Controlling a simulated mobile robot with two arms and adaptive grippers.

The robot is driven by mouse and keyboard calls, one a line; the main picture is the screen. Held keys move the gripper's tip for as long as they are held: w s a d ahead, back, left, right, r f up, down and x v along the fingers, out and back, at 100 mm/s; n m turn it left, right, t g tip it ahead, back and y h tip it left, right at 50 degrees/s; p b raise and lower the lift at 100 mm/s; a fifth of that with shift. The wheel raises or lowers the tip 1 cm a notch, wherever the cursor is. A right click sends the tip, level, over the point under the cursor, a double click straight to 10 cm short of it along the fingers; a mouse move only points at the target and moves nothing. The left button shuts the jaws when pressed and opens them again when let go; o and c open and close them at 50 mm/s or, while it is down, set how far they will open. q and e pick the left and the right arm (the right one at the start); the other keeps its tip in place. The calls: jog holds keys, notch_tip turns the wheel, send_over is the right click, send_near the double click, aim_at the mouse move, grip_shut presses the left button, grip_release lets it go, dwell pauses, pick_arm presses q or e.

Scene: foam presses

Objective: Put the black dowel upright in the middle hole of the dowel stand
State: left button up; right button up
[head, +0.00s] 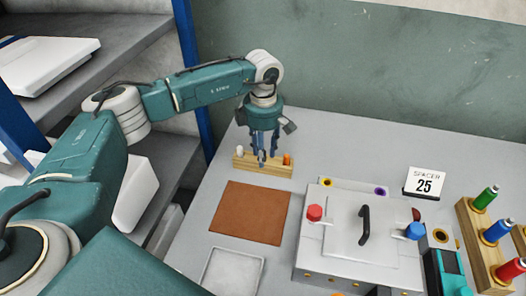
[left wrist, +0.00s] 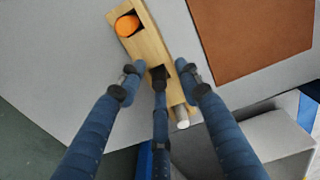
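The wooden dowel stand (head: 248,168) sits near the back left of the table; it also shows in the left wrist view (left wrist: 148,42). An orange dowel (head: 287,159) stands in its right hole and a white dowel (head: 239,153) at its left end. My left gripper (head: 264,154) points down over the stand's middle. In the left wrist view its outer fingers (left wrist: 158,80) are spread apart, on either side of the stand. A dark shape at the middle hole lies between them, partly covered by the middle finger; I cannot tell for sure whether it is the black dowel or a fingertip.
A brown mat (head: 250,212) and a pale tray (head: 232,271) lie in front of the stand.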

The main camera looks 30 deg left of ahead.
pick_arm(q)
notch_tip(320, 180, up, 12)
dwell(0.7)
dwell(0.4)
